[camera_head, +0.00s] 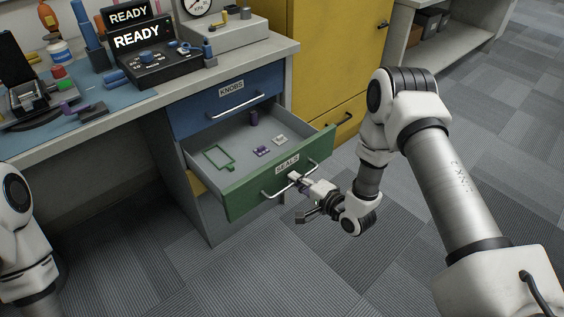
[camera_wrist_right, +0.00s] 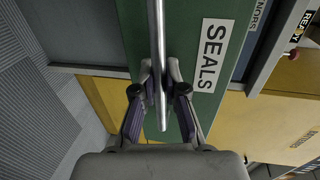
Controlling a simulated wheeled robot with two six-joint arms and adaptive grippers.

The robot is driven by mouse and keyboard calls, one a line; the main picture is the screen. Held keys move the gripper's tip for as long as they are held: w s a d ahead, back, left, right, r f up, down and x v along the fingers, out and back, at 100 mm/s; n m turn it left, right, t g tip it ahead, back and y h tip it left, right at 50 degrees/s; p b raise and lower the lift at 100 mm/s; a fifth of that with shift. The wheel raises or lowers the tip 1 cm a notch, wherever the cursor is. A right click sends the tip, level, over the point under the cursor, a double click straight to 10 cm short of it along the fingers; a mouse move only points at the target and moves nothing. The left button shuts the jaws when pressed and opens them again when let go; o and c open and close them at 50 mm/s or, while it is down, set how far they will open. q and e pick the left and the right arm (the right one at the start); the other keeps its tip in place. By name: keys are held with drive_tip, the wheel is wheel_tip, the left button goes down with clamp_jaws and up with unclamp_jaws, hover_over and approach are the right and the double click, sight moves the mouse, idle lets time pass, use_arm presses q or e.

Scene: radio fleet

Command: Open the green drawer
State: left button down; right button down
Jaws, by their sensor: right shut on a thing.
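The green drawer (camera_head: 275,180), labelled SEALS, stands pulled out of the desk's drawer unit, and its inside shows. It holds a green frame-like piece (camera_head: 218,158), small purple parts (camera_head: 262,151), a dark purple cylinder (camera_head: 253,118) and a small pale piece (camera_head: 280,140). My right gripper (camera_head: 295,178) is at the drawer's metal bar handle (camera_head: 268,195). In the right wrist view the fingers (camera_wrist_right: 160,75) are shut around the handle bar (camera_wrist_right: 158,40), beside the SEALS label. My left arm shows at the left edge, but its gripper is out of view.
A blue drawer (camera_head: 225,103) labelled KNOBS is shut above the green one. A yellow cabinet (camera_head: 330,60) stands to the right. The desk top (camera_head: 130,110) carries a READY display, a gauge box and tools. The carpet floor in front is clear.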

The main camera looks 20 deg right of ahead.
drive_tip(key=f+p+v, duration=0.1)
drive_tip(key=v, duration=0.5)
drive_tip(key=shift+f, duration=0.2)
drive_tip(key=shift+s, duration=0.1)
drive_tip(key=c, duration=1.2)
unclamp_jaws()
drive_tip(key=v, duration=1.2)
drive_tip(key=shift+a, duration=0.1)
